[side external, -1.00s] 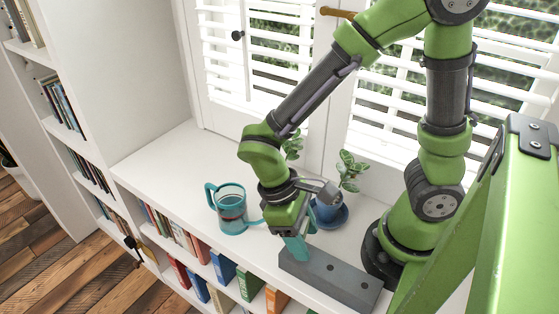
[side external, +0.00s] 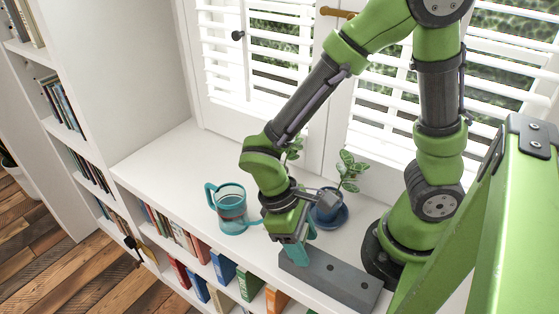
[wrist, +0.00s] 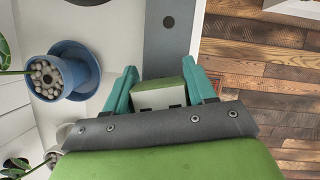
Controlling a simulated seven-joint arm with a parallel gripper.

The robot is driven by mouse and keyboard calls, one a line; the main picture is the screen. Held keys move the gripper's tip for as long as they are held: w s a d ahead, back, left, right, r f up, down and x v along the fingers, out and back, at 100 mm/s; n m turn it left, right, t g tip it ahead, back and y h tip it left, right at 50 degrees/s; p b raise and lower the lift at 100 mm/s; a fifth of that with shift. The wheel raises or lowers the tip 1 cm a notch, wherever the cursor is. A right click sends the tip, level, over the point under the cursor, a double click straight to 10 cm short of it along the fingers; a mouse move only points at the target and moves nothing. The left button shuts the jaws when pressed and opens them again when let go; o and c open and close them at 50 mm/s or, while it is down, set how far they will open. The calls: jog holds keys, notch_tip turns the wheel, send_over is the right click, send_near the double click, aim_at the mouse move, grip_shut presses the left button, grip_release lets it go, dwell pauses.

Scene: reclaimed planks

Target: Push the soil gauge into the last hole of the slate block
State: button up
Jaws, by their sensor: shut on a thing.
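The slate block (side external: 345,282) is a long dark grey bar on the white shelf top, with two round dark holes showing. In the wrist view the block (wrist: 172,45) runs up from behind my gripper, with one open hole near the top. My gripper (side external: 298,258) has teal fingers and is over the block's left end in the side view. In the wrist view my gripper (wrist: 161,92) is shut on a pale block-shaped thing with a green top, seemingly the soil gauge (wrist: 160,98). Its lower end is hidden, so I cannot tell whether it is in a hole.
A blue potted plant on a blue saucer (wrist: 88,82) stands close beside the block. A teal glass mug (side external: 231,209) stands to the left of my gripper. The shelf's front edge is close to the block, with books below and a plank floor (side external: 40,235) beyond.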

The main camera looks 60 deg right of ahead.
jog(key=o, duration=1.2)
jog(key=v, duration=1.7)
jog(key=shift+s, duration=0.1)
jog(key=shift+r, duration=4.45)
